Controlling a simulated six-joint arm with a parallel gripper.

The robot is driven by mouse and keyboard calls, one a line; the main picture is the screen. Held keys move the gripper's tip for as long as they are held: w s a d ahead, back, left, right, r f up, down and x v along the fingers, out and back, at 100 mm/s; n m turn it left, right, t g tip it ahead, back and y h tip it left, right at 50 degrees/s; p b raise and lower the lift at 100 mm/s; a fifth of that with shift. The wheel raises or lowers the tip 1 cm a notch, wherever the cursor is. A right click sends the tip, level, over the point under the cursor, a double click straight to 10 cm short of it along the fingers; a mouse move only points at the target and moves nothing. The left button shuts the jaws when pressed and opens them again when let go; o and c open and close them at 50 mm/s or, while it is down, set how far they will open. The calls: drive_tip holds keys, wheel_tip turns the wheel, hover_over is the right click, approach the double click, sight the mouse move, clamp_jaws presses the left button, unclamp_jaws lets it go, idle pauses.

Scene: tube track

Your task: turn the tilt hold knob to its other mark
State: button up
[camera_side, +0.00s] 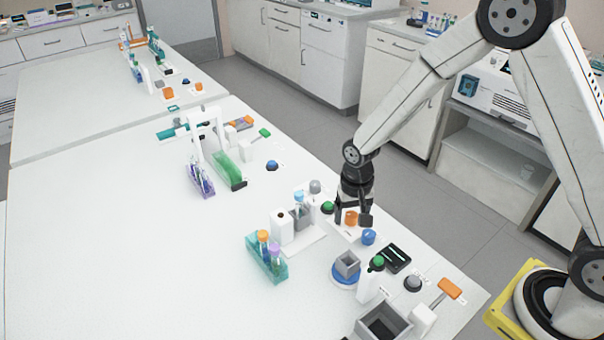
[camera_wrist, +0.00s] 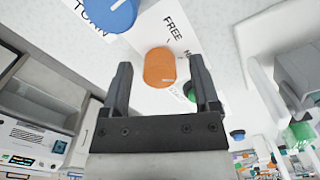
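The orange knob (camera_side: 351,218) stands on a white plate in the side view, at my gripper (camera_side: 352,214). In the wrist view the orange knob (camera_wrist: 158,66) lies between the two dark fingers of my gripper (camera_wrist: 160,63), with a gap on each side. The fingers are open and hold nothing. The word FREE is printed beside the knob, and a second label next to it is partly hidden. A short pale line shows on the knob, but I cannot tell which label it points to.
A blue knob (camera_side: 368,237) stands close beside the orange one, and in the wrist view the blue knob (camera_wrist: 108,12) has a TURN label. A green button (camera_side: 327,208), a dark panel (camera_side: 396,258) and a tube rack (camera_side: 267,262) are nearby.

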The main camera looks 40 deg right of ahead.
sight(353, 215)
idle(0.3)
drive_tip(key=shift+r, duration=3.9)
drive_tip(key=shift+s, duration=0.1)
drive_tip(key=shift+s+d+r, duration=0.2)
drive_tip(key=shift+s+d, duration=0.05)
drive_tip(key=shift+s, duration=0.2)
drive_tip(key=s+d+r+n+t, duration=0.1)
drive_tip(key=s+d+n, duration=0.1)
drive_tip(key=s, duration=0.3)
drive_tip(key=s+d+r+n+t, duration=0.1)
drive_tip(key=s+n, duration=0.2)
drive_tip(key=s, duration=0.3)
drive_tip(key=shift+d+t, duration=0.3)
drive_tip(key=shift+d, duration=0.05)
